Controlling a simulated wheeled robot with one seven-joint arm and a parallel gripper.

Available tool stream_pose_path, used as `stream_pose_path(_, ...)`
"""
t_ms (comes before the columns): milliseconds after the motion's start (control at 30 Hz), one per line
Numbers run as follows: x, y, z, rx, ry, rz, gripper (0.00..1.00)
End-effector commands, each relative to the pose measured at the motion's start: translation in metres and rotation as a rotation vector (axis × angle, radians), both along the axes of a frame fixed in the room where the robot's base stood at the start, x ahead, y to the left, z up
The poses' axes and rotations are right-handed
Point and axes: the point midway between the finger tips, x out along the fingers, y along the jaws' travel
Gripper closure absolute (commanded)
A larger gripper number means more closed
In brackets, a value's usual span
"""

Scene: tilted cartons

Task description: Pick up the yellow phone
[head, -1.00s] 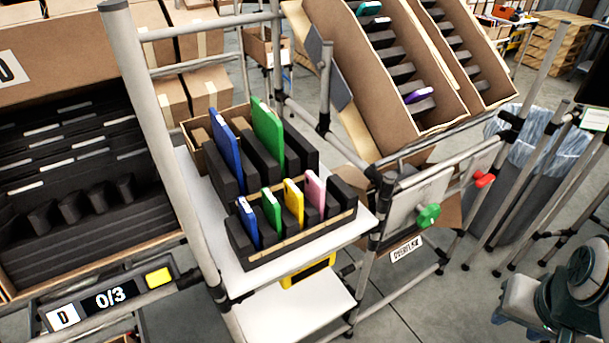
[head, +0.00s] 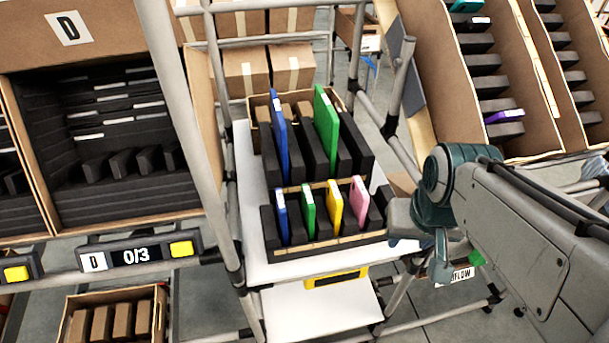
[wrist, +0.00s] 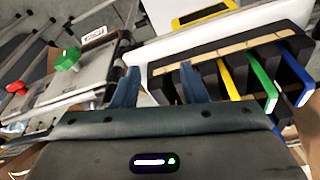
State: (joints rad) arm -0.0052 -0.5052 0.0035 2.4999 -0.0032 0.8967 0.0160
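The yellow phone (head: 335,207) stands upright in a slot of the front rack (head: 330,243), between a small green phone (head: 308,210) on its left and a pink phone (head: 358,200) on its right. A small blue phone (head: 281,215) stands at the left. My gripper (head: 418,250) is just right of the rack, apart from the yellow phone. In the wrist view its two fingers (wrist: 158,84) are spread and empty, with the yellow phone (wrist: 229,80) to the right of them. The pink phone is not clearly visible in the wrist view.
A rear box (head: 251,108) holds a large blue phone (head: 279,135) and a large green phone (head: 326,125). Both stand on a white shelf (head: 255,268) between metal posts. Tilted cartons (head: 560,138) rise at the right. A green knob (wrist: 67,60) shows in the wrist view.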

Motion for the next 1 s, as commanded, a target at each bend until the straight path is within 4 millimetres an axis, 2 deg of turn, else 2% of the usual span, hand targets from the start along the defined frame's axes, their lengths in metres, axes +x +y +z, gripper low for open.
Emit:
stream_pose_path(167,0.025,0.015,0.029,-0.023,0.046,0.037,0.61)
stream_pose_path(400,0.080,0.070,0.072,-0.047,0.158,0.177,0.61)
stream_pose_path(600,0.109,0.110,0.087,-0.040,0.224,0.259,0.61)
stream_pose_path(767,0.118,0.123,0.087,-0.035,0.248,0.284,0.61)
stream_pose_path(867,0.119,0.125,0.076,-0.034,0.253,0.287,0.61)
stream_pose_path(1000,0.118,0.124,0.048,-0.034,0.256,0.286,0.61)
